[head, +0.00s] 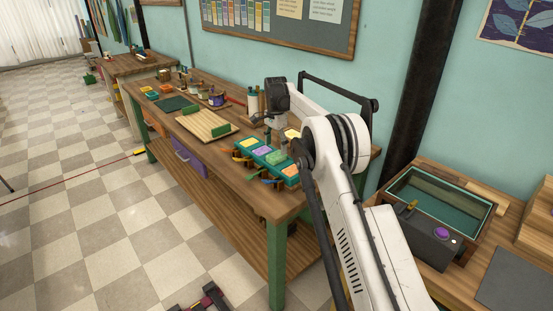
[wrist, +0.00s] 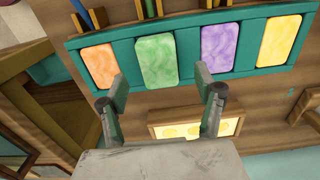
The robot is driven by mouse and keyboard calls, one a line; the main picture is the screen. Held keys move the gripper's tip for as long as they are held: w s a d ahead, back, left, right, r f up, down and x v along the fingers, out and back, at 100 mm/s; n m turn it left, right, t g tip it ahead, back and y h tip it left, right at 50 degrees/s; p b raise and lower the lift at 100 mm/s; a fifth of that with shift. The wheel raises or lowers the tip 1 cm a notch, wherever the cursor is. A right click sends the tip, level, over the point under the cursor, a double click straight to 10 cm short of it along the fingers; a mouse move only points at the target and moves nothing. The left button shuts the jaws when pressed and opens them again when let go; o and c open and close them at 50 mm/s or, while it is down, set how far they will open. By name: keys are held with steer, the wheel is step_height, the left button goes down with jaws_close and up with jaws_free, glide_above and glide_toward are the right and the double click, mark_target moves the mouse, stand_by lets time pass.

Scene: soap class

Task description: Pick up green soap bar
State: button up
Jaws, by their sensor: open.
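The green soap bar (wrist: 157,60) lies in a compartment of a teal tray (wrist: 188,60) in the wrist view, between an orange bar (wrist: 100,65) and a purple bar (wrist: 220,47). A yellow bar (wrist: 282,39) is at the far right of the row. My gripper (wrist: 160,76) is open and empty, its fingers spread to either side of the green bar's near end in the picture. Whether they touch anything is unclear. In the head view, the green bar (head: 275,157) is in the tray at the bench's near end, with my gripper (head: 270,140) beside it.
A grey box with a purple button (head: 440,233) and a glass-topped bin (head: 440,200) are on the right bench.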

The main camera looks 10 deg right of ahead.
mark_target(277, 155)
step_height(277, 155, down, 4)
steer(key=shift+d+f, duration=0.15)
steer(key=c, duration=1.3)
